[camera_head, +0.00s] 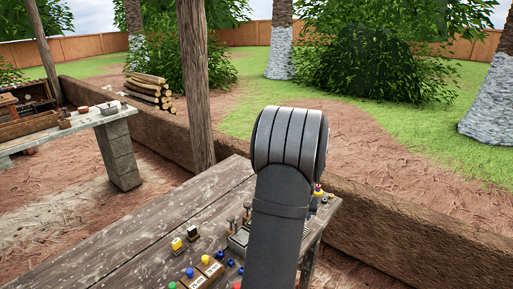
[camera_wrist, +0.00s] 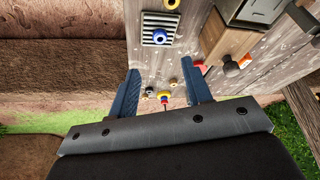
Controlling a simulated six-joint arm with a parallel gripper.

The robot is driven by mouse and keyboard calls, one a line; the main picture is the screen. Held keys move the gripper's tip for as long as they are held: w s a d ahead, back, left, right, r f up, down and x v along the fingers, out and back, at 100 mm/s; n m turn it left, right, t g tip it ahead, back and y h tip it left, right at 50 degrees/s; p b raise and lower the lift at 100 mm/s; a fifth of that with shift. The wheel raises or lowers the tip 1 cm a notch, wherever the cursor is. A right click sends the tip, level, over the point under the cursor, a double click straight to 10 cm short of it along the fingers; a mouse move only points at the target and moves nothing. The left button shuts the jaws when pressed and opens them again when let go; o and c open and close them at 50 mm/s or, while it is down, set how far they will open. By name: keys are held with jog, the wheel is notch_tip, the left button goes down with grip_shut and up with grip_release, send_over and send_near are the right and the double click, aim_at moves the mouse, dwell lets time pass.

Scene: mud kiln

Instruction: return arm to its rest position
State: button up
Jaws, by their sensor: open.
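My gripper (camera_wrist: 160,68) is open in the wrist view, with its two dark blue fingers spread apart and nothing held between them. A small yellow, red and blue piece (camera_wrist: 165,97) shows in the gap between the fingers, on or near the table edge; I cannot tell how far below them it is. In the head view my dark arm rises over the right end of the wooden table (camera_head: 120,240) and bends at a rounded joint. It hides my gripper and part of the tabletop there.
Small items crowd the table's right part: a yellow block (camera_head: 177,245), colored knobs and a striped plate (camera_wrist: 158,29). A wooden post (camera_head: 194,80) and low mud wall (camera_head: 400,225) stand behind. The table's left part is clear.

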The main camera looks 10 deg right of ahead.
jog(key=x, duration=1.1)
jog(key=shift+r, duration=0.2)
jog(key=shift+s, duration=0.1)
